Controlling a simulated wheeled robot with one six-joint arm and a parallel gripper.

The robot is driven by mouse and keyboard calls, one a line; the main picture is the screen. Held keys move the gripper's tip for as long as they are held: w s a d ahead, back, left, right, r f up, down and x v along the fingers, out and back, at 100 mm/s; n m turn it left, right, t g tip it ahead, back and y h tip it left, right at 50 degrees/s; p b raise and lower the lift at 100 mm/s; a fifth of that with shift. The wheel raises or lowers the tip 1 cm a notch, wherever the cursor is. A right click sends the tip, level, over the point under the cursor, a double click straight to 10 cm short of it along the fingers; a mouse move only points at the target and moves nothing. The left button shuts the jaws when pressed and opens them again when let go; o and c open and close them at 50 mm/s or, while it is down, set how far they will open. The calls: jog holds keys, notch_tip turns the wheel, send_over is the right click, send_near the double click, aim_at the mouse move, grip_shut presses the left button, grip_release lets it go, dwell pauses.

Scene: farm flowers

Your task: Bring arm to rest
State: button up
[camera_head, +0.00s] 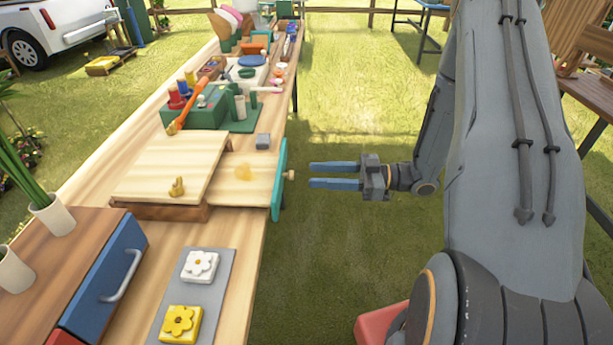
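My gripper (334,175) has two blue fingers pointing left. The fingers are apart with nothing between them. It hangs over the grass, to the right of the long wooden table (221,268) and clear of it. The fingertips are a short way right of a teal drawer front (279,180) with a round knob, touching nothing. My arm comes in from the right side of the picture.
The pulled-out drawer sticks out from a wooden box (170,165) on the table. A grey board (206,293) holds a white flower tile (200,266) and a yellow one (181,323). A blue-fronted cabinet (110,277) stands front left. Grass right of the table is open.

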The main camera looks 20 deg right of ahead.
jog(key=shift+v, duration=1)
